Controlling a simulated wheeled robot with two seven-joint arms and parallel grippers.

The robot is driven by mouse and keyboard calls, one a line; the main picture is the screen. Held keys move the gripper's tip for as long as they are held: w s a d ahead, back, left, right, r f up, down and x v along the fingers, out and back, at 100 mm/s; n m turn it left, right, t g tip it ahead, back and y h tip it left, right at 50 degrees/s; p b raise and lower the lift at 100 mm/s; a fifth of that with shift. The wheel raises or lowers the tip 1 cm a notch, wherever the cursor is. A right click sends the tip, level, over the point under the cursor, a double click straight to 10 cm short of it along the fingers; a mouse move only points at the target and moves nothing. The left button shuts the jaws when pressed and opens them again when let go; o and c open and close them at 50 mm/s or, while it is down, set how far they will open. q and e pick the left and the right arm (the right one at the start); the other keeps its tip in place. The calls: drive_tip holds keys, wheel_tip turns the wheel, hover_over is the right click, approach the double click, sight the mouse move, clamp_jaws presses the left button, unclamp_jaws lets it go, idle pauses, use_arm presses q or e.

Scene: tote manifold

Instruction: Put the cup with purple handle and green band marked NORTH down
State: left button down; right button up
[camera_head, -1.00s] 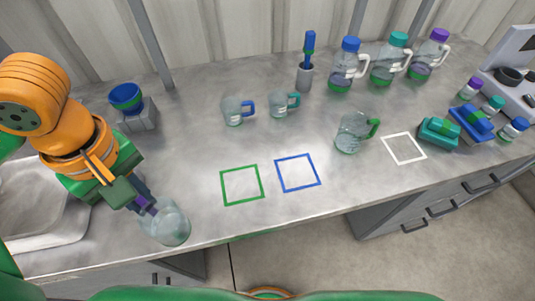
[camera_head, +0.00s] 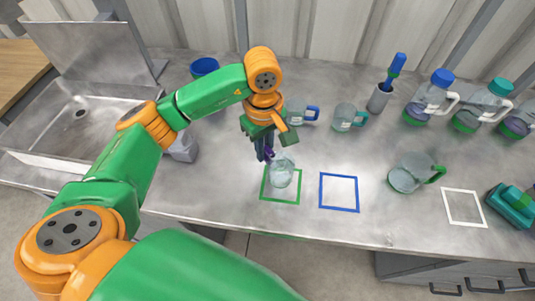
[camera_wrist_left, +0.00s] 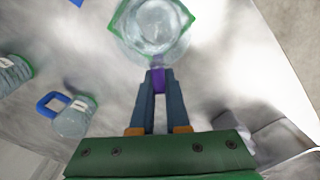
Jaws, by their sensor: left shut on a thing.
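My left gripper (camera_head: 265,153) is shut on the purple handle (camera_wrist_left: 158,80) of a clear cup (camera_head: 282,171). The cup is at the green square outline (camera_head: 280,200), mostly within it in the head view. In the left wrist view the cup (camera_wrist_left: 155,25) covers most of the green outline (camera_wrist_left: 122,22). I cannot tell whether its base touches the counter. The green band and the NORTH mark cannot be made out. My right gripper is not in view.
A blue square outline (camera_head: 339,192) is clear to the right. Behind are a blue-handled cup (camera_head: 300,113) and a teal-handled cup (camera_head: 347,117). A green-handled cup (camera_head: 408,174) stands near an empty white outline (camera_head: 464,207). A sink (camera_head: 75,115) is at left.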

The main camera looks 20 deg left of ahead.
use_arm(q)
drive_tip(key=f+p, duration=0.2)
drive_tip(key=f, duration=0.1)
drive_tip(key=shift+w+d+f, duration=0.1)
drive_tip(key=shift+w+f, duration=0.2)
drive_tip(key=shift+w, duration=0.05)
drive_tip(key=shift+f, duration=0.25)
drive_tip(key=shift+f+b, duration=0.25)
drive_tip(key=shift+b, duration=0.25)
drive_tip(key=c, duration=0.9)
unclamp_jaws()
drive_tip(key=shift+r, duration=0.2)
drive_tip(key=shift+w+r, duration=0.1)
drive_tip(key=shift+r, duration=0.2)
wheel_tip(320, 180, up, 6)
drive_tip(key=b, duration=0.1)
wheel_tip(320, 180, up, 6)
hover_over(267, 158)
drive_tip(key=w, duration=0.1)
drive_tip(key=shift+w+a+f, duration=0.1)
drive_tip(key=shift+a+f, duration=0.1)
drive_tip(key=shift+a, duration=0.15)
